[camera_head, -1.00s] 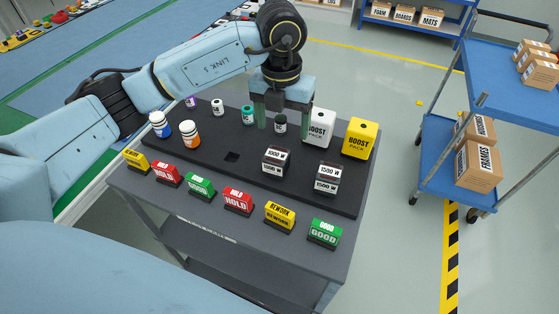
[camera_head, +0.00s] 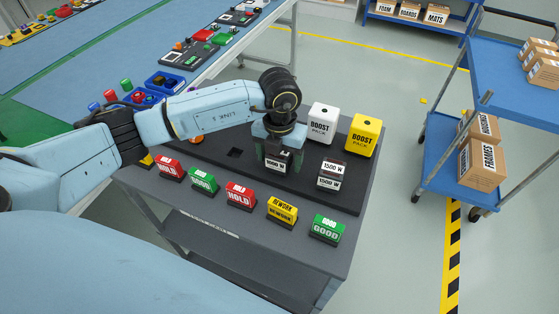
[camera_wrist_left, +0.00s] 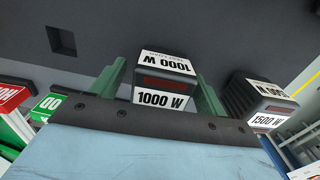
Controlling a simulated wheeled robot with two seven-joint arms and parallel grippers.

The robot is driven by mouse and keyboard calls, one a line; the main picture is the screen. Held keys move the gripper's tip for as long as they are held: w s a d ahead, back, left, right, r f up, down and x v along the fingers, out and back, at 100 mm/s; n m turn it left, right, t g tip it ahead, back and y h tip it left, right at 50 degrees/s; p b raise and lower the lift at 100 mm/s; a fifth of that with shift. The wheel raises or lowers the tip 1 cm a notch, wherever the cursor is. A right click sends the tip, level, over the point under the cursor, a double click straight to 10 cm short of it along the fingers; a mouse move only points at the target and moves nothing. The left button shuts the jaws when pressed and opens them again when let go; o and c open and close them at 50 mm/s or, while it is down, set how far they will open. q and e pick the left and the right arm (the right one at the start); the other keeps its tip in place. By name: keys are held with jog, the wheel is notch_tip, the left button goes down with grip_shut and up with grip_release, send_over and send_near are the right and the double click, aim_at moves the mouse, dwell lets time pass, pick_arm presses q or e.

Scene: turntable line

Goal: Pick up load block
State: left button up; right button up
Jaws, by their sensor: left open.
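The black load block with white 1000 W labels (camera_head: 275,165) stands on the dark board of the table. My left gripper (camera_head: 279,160) is over it with its green fingers pointing down. In the left wrist view the 1000 W block (camera_wrist_left: 163,82) stands between the two open fingers (camera_wrist_left: 158,85), with a visible gap on the right side. I cannot tell whether the left finger touches it. A second load block marked 1500 W (camera_head: 330,173) stands to the right, and it also shows in the left wrist view (camera_wrist_left: 256,100). My right gripper is not in view.
A white Boost Pack (camera_head: 323,122) and a yellow Boost Pack (camera_head: 362,135) stand behind the blocks. Red, green and yellow sign blocks, such as HOLD (camera_head: 240,195) and GOOD (camera_head: 326,228), line the front edge. A square hole (camera_head: 235,152) lies left of the gripper.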

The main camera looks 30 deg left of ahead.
pick_arm(q)
jog(key=shift+f, duration=0.2)
jog(key=shift+r, duration=0.1)
jog(key=c, duration=1.4)
jog(key=shift+w, duration=0.1)
jog(key=shift+c, duration=0.2)
